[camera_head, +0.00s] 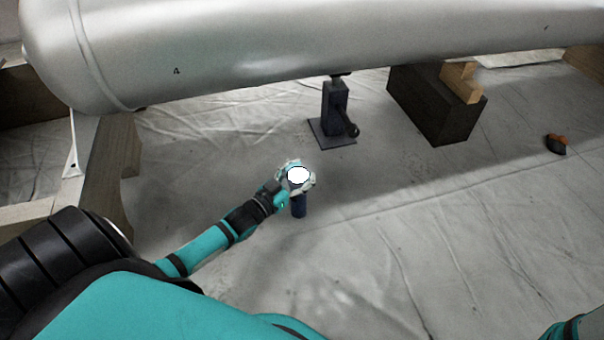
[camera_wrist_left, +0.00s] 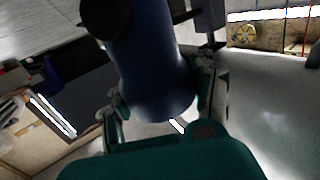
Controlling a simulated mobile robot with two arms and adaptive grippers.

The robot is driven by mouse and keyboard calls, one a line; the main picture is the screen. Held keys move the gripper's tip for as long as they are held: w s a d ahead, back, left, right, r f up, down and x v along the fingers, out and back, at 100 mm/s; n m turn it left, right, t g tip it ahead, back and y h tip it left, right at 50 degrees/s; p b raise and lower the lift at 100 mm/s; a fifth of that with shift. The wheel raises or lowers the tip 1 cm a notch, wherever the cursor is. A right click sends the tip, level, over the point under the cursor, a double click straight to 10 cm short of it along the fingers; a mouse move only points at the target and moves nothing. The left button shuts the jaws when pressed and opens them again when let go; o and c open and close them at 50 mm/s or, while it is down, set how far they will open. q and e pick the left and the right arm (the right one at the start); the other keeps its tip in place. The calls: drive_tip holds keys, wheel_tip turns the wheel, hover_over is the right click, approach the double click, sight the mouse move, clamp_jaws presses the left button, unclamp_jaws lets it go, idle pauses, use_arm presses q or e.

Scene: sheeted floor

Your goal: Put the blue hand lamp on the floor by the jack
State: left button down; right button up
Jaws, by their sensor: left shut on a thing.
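The blue hand lamp (camera_head: 299,206) is in my left gripper (camera_head: 296,177), which is shut around it. In the head view its bright white top (camera_head: 298,175) faces up, and its dark blue body hangs below the fingers. The left wrist view shows the blue lamp body (camera_wrist_left: 155,65) large between the two fingers (camera_wrist_left: 165,105). The dark jack (camera_head: 336,108) stands on its square base plate under the grey tank, beyond and to the right of the lamp. Whether the lamp's lower end touches the floor cannot be told. My right gripper is not in view.
The large grey tank (camera_head: 250,45) spans the back, above the jack. A dark block with wooden pieces (camera_head: 437,103) stands right of the jack. A small dark and orange object (camera_head: 556,144) lies at far right. Timber supports (camera_head: 112,165) stand at left. The sheeted floor (camera_head: 400,230) in front is clear.

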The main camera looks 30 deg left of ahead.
use_arm(q)
drive_tip(key=shift+c, duration=2.1)
unclamp_jaws()
